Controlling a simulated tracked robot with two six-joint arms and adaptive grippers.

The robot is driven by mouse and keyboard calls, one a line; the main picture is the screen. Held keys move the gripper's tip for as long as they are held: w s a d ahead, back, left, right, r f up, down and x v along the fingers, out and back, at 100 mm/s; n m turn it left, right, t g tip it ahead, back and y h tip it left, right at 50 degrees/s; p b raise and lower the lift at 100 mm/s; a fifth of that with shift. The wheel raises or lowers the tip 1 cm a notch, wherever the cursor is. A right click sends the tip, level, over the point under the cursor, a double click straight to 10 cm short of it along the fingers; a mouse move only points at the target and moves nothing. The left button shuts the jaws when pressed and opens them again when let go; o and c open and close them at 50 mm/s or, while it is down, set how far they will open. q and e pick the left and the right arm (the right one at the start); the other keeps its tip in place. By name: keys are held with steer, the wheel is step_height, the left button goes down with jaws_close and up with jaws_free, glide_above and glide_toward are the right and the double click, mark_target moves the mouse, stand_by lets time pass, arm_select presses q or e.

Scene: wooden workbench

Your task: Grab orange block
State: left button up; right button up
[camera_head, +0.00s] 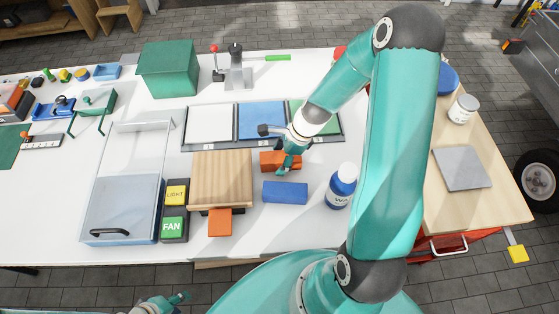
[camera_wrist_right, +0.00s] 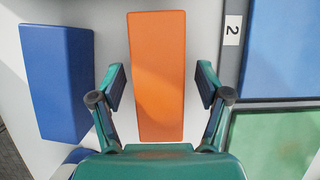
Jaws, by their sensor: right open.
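An orange block (camera_head: 268,160) lies on the white bench top, just in front of the row of coloured panels. My right gripper (camera_head: 288,166) is over it and hides part of it. In the right wrist view the orange block (camera_wrist_right: 157,60) lies lengthwise between the fingers of my right gripper (camera_wrist_right: 160,85). The gripper is open, with a gap on both sides of the block. A second orange piece (camera_head: 220,223) sticks out at the front of a wooden box. My left gripper (camera_head: 178,298) is at the bottom edge, away from the blocks; its finger opening is unclear.
A blue block (camera_head: 285,192) lies just in front of the orange block; it also shows in the wrist view (camera_wrist_right: 58,80). A white-and-blue bottle (camera_head: 342,188) stands to the right. The wooden box (camera_head: 222,175) and LIGHT and FAN buttons (camera_head: 175,194) are to the left.

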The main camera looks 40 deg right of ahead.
steer(key=c, duration=1.4)
steer(key=shift+o, duration=0.2)
